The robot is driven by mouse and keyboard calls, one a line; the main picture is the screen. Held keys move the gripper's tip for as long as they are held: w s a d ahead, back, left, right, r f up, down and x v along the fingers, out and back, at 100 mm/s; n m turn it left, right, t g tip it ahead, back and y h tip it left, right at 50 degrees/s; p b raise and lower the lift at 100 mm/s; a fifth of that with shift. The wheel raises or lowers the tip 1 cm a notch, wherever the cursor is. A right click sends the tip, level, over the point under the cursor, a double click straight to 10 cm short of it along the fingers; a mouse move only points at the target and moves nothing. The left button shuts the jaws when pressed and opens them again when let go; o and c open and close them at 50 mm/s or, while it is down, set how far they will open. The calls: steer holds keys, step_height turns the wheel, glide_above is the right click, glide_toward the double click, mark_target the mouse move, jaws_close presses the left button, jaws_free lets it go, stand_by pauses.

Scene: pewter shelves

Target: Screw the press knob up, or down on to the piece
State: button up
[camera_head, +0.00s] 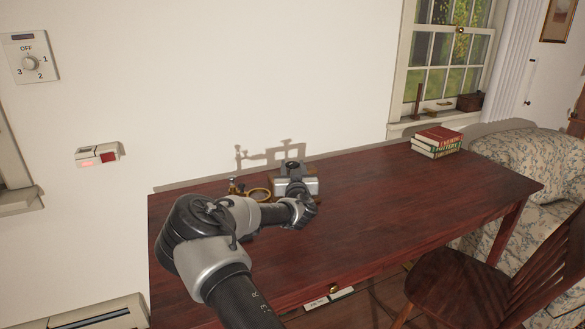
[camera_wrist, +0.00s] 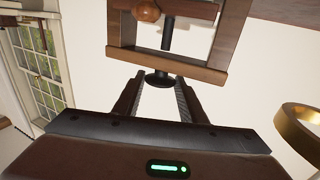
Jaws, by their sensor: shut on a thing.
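The press is a brown wooden frame (camera_wrist: 122,38), seen upside down at the top of the wrist view. A dark screw (camera_wrist: 167,34) runs through its beam and ends in a round black knob (camera_wrist: 160,79). My gripper (camera_wrist: 158,90) has one finger on each side of this knob and is shut on it; the exact contact is hard to see. A rounded orange-brown wooden piece (camera_wrist: 146,10) shows inside the frame beside the screw. In the head view my arm reaches over the table and largely hides the press.
A brass ring (camera_wrist: 306,122) is close beside my gripper; it also shows on the dark red table (camera_head: 400,200). Books (camera_head: 436,143) lie at the table's far right end. A chair (camera_head: 490,285) and a flowered sofa (camera_head: 525,165) stand at the right. The table's middle is clear.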

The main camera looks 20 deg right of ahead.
steer(key=shift+s+d+r+n+t+y, duration=0.15)
steer(key=shift+d+n+y, duration=0.1)
steer(key=shift+n+y, duration=0.25)
steer(key=shift+d+r+n+t+y, duration=0.1)
steer(key=shift+d+n+t+y, duration=0.15)
steer(key=shift+y, duration=0.45)
steer(key=n+y, duration=0.1)
steer(key=y, duration=0.1)
steer(key=n+y, duration=0.3)
steer(key=y, duration=0.1)
steer(key=shift+d+f+n+y, duration=0.15)
steer(key=shift+d+n+y, duration=0.1)
steer(key=shift+y, duration=0.05)
steer(key=n+y, duration=0.1)
steer(key=y, duration=0.1)
steer(key=n+g+y, duration=0.2)
steer(key=y, duration=0.1)
steer(key=shift+w+d+f+n+y+b, duration=0.15)
steer(key=shift+w+f+n+y+b, duration=0.1)
steer(key=shift+n+y+b, duration=0.1)
steer(key=shift+n+g+y+b, duration=0.3)
steer(key=shift+n+g+y, duration=0.25)
steer(key=shift+g+y, duration=0.2)
steer(key=shift+n+g+y, duration=0.3)
steer(key=shift+g+y, duration=0.05)
steer(key=shift+y, duration=0.15)
steer(key=o, duration=1.1)
steer(key=shift+c, duration=0.2)
steer(key=shift+r, duration=0.1)
